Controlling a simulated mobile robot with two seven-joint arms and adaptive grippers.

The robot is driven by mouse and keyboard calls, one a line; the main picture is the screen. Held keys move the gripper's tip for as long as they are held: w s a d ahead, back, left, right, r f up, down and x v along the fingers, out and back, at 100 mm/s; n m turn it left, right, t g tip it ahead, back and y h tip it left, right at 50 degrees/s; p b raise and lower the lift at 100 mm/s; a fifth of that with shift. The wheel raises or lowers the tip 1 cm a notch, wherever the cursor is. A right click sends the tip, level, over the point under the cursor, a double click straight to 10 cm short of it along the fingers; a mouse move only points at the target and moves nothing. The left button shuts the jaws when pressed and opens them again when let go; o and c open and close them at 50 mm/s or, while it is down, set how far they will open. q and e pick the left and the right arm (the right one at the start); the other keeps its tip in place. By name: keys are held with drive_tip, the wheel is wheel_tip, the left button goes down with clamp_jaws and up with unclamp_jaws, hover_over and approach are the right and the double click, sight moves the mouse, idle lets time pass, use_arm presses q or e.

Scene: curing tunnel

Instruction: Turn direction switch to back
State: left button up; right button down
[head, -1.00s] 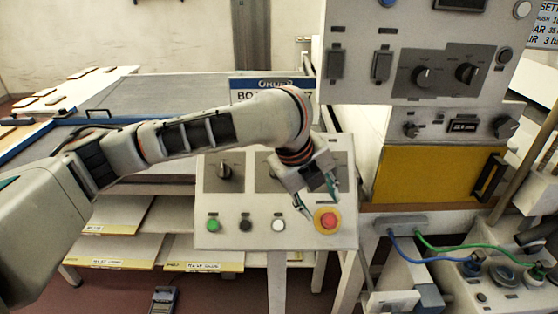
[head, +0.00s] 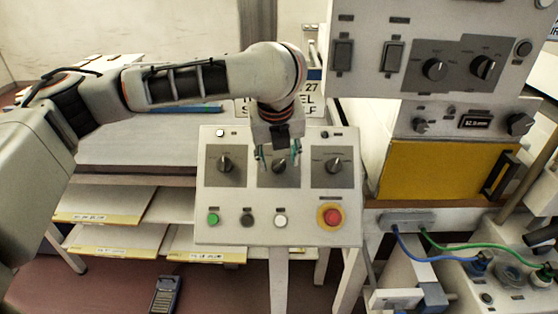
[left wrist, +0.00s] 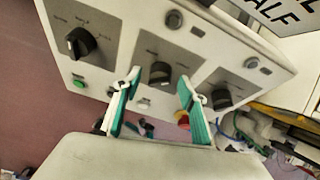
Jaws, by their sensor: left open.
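A sloped control panel (head: 212,230) carries three black rotary switches on grey plates: a left knob (head: 225,164), a middle knob (head: 279,167) and a right knob (head: 333,165). Their labels are too small for me to tell which one is the direction switch. My left gripper (head: 279,156) is open at the middle knob, one finger on each side. In the left wrist view the middle knob (left wrist: 160,72) shows between the green-padded fingertips of the gripper (left wrist: 159,84). I cannot tell whether the fingers touch it. My right gripper is not in view.
Below the knobs are a green button (head: 213,218), a black button (head: 246,219), a white button (head: 280,220) and a red emergency stop (head: 332,216). A taller cabinet (head: 362,20) with more knobs stands at the right. A yellow panel (head: 440,170) sits below it.

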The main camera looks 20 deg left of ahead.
use_arm(q)
drive_tip(key=shift+w+f, duration=0.25)
drive_tip(key=shift+f, duration=0.3)
drive_tip(key=c, duration=1.1)
